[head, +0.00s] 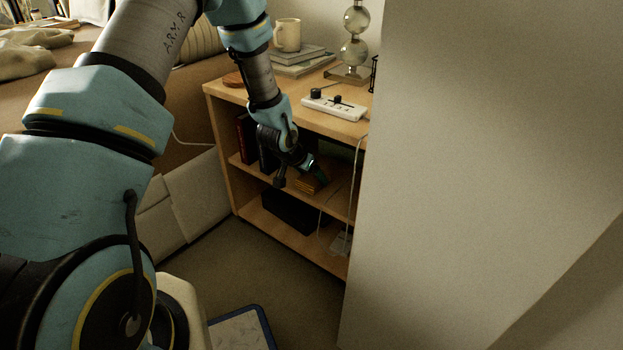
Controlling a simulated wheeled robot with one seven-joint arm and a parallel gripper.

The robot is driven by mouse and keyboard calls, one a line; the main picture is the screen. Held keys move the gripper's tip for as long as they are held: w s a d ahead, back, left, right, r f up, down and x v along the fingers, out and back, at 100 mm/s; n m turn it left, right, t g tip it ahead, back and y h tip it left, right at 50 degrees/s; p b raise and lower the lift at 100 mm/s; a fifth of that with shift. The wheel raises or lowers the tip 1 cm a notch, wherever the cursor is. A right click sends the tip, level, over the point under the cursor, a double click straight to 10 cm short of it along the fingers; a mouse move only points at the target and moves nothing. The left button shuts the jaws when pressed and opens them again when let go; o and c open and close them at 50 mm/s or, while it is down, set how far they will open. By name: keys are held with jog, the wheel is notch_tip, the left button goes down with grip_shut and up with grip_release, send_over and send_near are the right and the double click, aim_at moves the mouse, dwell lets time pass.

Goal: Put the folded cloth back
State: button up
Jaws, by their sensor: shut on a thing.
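My gripper (314,174) reaches into the middle shelf of the light wooden shelf unit (222,120), its dark fingers pointing down and to the right. It is shut on a small ochre-brown layered thing, which looks like the folded cloth (308,185). The cloth is at the fingertips, low over the middle shelf board (249,168). My fingers and wrist hide part of it. I cannot tell whether it touches the board.
Dark upright books (245,138) stand left on that shelf; a black box (289,211) is below. A white power strip (335,106), mug (287,35), books and glass lamp (354,40) are on top. A pale wall (480,170) blocks the right. A blue-rimmed thing (262,322) lies on the floor.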

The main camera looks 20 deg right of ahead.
jog(key=shift+f, duration=0.3)
jog(key=shift+f+b, duration=0.25)
jog(key=shift+b, duration=0.1)
jog(key=o, duration=1)
jog(key=shift+r, duration=0.1)
